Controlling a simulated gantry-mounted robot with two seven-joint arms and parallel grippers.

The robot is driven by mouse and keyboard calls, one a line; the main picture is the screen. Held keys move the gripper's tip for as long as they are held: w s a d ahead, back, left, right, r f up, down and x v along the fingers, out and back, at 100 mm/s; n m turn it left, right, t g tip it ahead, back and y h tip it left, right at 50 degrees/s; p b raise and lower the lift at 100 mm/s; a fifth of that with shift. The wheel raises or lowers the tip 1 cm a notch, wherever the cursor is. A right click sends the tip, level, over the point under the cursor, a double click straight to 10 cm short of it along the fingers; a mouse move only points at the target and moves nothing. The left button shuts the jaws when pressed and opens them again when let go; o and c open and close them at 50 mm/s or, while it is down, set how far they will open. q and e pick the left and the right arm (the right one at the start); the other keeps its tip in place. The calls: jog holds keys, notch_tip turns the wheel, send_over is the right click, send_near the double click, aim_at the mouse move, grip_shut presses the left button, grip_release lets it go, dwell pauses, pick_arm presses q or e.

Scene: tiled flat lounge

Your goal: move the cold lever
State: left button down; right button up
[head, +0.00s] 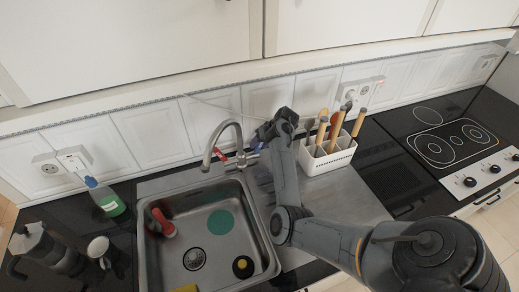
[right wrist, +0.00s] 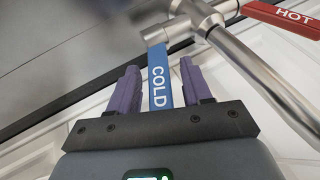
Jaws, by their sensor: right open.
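The blue cold lever (right wrist: 159,75), marked COLD, stands between the two purple fingers of my right gripper (right wrist: 158,68) in the right wrist view. The fingers are open, one on each side, with a visible gap to the lever. The lever joins the metal tap (right wrist: 252,72) at its upper end. In the head view my right gripper (head: 260,136) is at the right side of the tap (head: 238,128) behind the sink, and largely hides the cold lever. The red hot lever (head: 220,156) is on the tap's left; it also shows in the wrist view (right wrist: 284,18). My left gripper is not in view.
The sink (head: 246,272) holds a red-and-dark item (head: 163,224), a green disc (head: 221,222) and a dark round item (head: 243,266). A white utensil holder (head: 330,160) stands close to the right of my arm. A green bottle (head: 106,198) and moka pot (head: 45,248) stand left.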

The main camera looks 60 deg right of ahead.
jog(key=shift+w+f, duration=0.2)
jog(key=shift+f, duration=0.15)
jog(key=shift+c, duration=0.2)
grip_shut()
